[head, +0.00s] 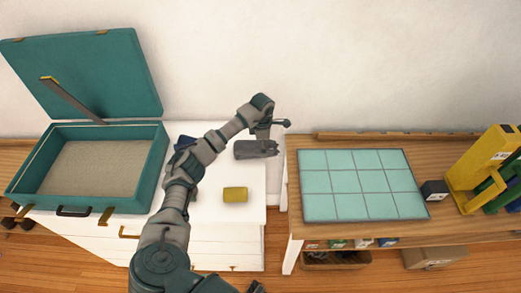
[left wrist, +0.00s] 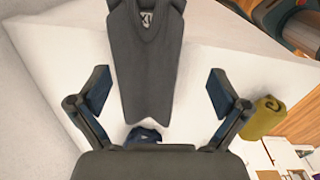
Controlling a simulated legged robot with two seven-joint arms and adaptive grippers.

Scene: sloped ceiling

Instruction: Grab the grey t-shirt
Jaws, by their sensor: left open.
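The grey t-shirt (head: 256,149) lies folded on the white dresser top (head: 225,220), near its right back edge. In the left wrist view the grey t-shirt (left wrist: 148,50) stretches ahead between the fingers, with a collar label visible. My left gripper (head: 270,124) is just behind and above the shirt in the head view. In the left wrist view my left gripper (left wrist: 160,82) is open, its two fingers on either side of the shirt and nothing gripped. Whether the fingers touch the cloth cannot be told. My right gripper cannot be made out.
A yellow rolled cloth (head: 235,194) lies on the dresser, and a dark blue cloth (head: 185,142) lies partly behind my arm. An open teal suitcase (head: 146,170) stands at left. A wooden table (head: 300,235) with a teal gridded panel (head: 360,185) is at right, across a gap.

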